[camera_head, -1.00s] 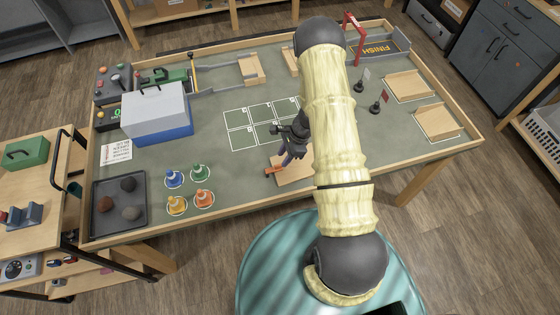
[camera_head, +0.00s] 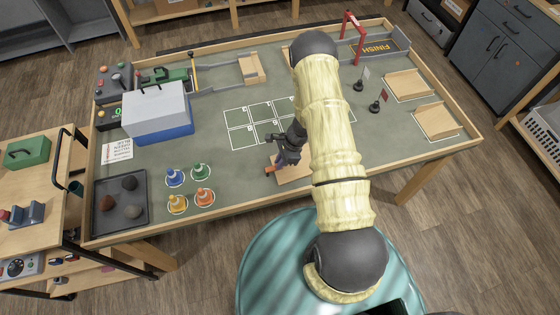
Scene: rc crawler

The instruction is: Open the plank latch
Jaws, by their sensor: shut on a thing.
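The orange latch (camera_head: 269,171) sits at the left end of a light wooden plank (camera_head: 294,172) near the front middle of the table. Only its left end shows. My gripper (camera_head: 278,163) points down over the latch and hides most of it. Its jaws are shut on the latch, though the fingertips are small and partly hidden. My arm covers the right part of the plank.
Coloured cone-like pieces (camera_head: 203,197) stand on round marks left of the plank. A dark tray (camera_head: 120,201) holds stones at the left. A white and blue box (camera_head: 157,117) stands behind it. Flags and wooden ramps (camera_head: 406,86) are at the right.

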